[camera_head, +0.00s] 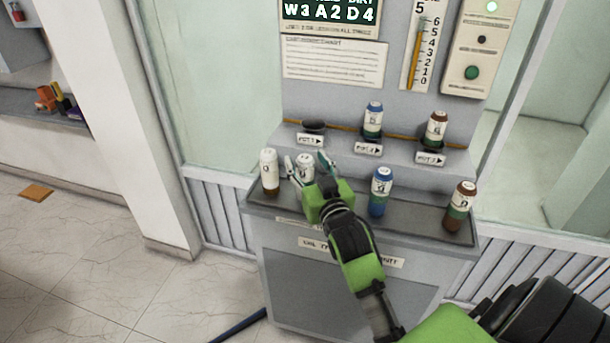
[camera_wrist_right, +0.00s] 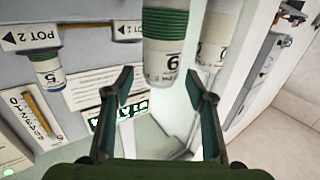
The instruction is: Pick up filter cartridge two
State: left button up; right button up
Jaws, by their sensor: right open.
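A white-topped cartridge (camera_head: 305,166) stands on the bench tray, second from the left. My right gripper (camera_head: 308,160) is open, with its fingers on either side of this cartridge. In the right wrist view the cartridge (camera_wrist_right: 165,45) has a green band and a printed digit, and the open right gripper (camera_wrist_right: 159,88) has a finger at each side of it, with visible gaps. I cannot tell for certain which number it bears. A white and brown cartridge (camera_head: 268,172) stands just left of it. My left gripper is out of view.
A blue cartridge (camera_head: 380,192) and a brown and green cartridge (camera_head: 460,205) stand farther right on the tray (camera_head: 420,217). On the raised shelf, pot 1 (camera_head: 313,125) looks empty. Pots 2 and 3 hold a blue-capped cartridge (camera_head: 373,120) and a brown-capped cartridge (camera_head: 436,128).

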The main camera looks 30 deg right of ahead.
jog(key=shift+x, duration=0.9)
jog(key=shift+s, duration=0.1)
jog(key=shift+c, duration=0.4)
grip_shut()
